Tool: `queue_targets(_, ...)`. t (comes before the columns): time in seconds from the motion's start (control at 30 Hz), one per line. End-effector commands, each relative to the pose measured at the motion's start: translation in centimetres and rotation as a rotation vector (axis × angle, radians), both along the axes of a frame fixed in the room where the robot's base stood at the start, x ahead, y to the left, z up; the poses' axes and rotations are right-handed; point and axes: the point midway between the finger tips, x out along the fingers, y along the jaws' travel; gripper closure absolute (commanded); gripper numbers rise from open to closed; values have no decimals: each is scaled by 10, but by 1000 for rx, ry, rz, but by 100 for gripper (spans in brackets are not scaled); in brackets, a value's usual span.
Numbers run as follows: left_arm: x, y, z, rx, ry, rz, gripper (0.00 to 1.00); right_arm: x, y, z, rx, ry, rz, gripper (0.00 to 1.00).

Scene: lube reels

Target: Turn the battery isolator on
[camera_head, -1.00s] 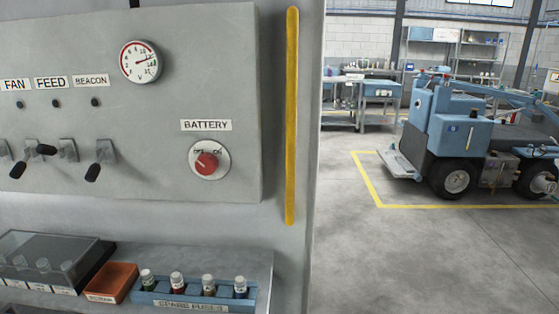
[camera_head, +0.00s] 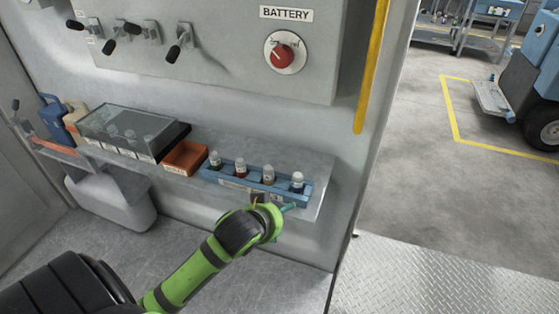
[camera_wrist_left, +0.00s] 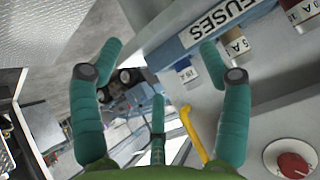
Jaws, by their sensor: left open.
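The battery isolator is a red round knob (camera_head: 283,56) on a white round plate under the BATTERY label (camera_head: 286,13), on the grey panel. Its pointer seems to lean to the upper left, but the small marks are hard to read now. The knob also shows at the lower right of the left wrist view (camera_wrist_left: 293,165). My left gripper (camera_head: 287,207) is below the knob, in front of the shelf's right end, and apart from the knob. In the left wrist view its teal fingers (camera_wrist_left: 160,58) are spread and empty. My right gripper is not in view.
A blue spare-fuse rack (camera_head: 240,188) with several fuses sits on the shelf close behind my left gripper. An orange tray (camera_head: 185,157) and a clear-lidded box (camera_head: 127,133) stand left of it. Toggle switches (camera_head: 180,45) and a yellow strip (camera_head: 372,70) flank the knob.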

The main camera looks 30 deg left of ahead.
Motion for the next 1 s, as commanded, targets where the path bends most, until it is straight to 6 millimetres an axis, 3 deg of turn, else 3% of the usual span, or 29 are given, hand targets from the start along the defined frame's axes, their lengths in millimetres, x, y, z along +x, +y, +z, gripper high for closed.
queue_targets(0.03, 29, 16, 38, 16, -107, 22, 24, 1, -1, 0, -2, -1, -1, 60)
queue_targets(0.1, 62, 36, 88, 15, -250, 52, 24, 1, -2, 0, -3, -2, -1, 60)
queue_targets(0.2, 98, 64, 164, 9, -447, 89, 24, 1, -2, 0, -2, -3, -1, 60)
queue_targets(0.3, 119, 87, 230, -6, -608, 112, 24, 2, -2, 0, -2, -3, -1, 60)
queue_targets(0.4, 127, 100, 273, -19, -708, 123, 24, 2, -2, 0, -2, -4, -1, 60)
queue_targets(0.57, 134, 108, 296, -29, -760, 129, 24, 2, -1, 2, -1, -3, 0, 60)
queue_targets(1.0, 188, 121, 296, -29, -757, 130, 24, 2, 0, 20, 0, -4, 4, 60)
